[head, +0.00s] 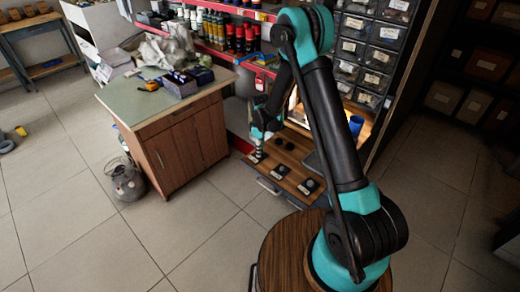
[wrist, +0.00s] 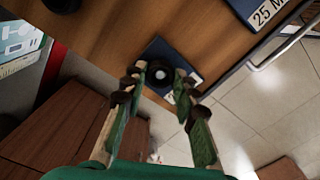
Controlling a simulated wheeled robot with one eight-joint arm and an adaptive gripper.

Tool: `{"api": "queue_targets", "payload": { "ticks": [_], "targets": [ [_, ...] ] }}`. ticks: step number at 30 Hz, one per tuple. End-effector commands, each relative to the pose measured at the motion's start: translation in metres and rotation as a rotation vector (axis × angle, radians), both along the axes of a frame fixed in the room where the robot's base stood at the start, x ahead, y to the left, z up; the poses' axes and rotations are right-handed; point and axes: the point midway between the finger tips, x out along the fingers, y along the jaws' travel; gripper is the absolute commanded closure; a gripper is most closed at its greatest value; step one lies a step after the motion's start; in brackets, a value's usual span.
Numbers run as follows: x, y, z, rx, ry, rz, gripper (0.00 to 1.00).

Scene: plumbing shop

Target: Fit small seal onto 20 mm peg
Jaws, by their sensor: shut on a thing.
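My gripper (wrist: 160,74) is closed on a small black ring, the seal (wrist: 159,65), held between its two fingertips in the wrist view. A pale round spot, apparently the peg top (wrist: 161,73), shows inside the ring. I cannot tell whether the seal is around the peg or just above it. Beneath is a dark blue base plate (wrist: 152,50), its white label partly hidden by the right finger. In the head view my gripper (head: 257,157) points down at the left end of the wooden board (head: 283,182); the seal is too small to make out there.
Another dark plate (wrist: 258,9) labelled "25 M…" lies at the upper right of the wrist view. More dark plates (head: 308,186) sit on the board. A wooden cabinet (head: 180,135) stands left of it, drawer bins (head: 372,55) behind. A blue cup (head: 356,125) stands at the right.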

Motion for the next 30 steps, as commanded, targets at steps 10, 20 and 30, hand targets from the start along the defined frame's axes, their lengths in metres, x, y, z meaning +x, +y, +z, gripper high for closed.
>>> {"api": "queue_targets", "payload": {
  "ticks": [10, 20, 30],
  "targets": [
    [0.0, 0.0, -0.005, 0.0, 0.0, 0.0, 0.64],
    [0.0, 0.0, -0.004, 0.0, 0.0, 0.0, 0.63],
    [0.0, 0.0, 0.019, 0.0, 0.0, 0.0, 0.63]
  ]
}}
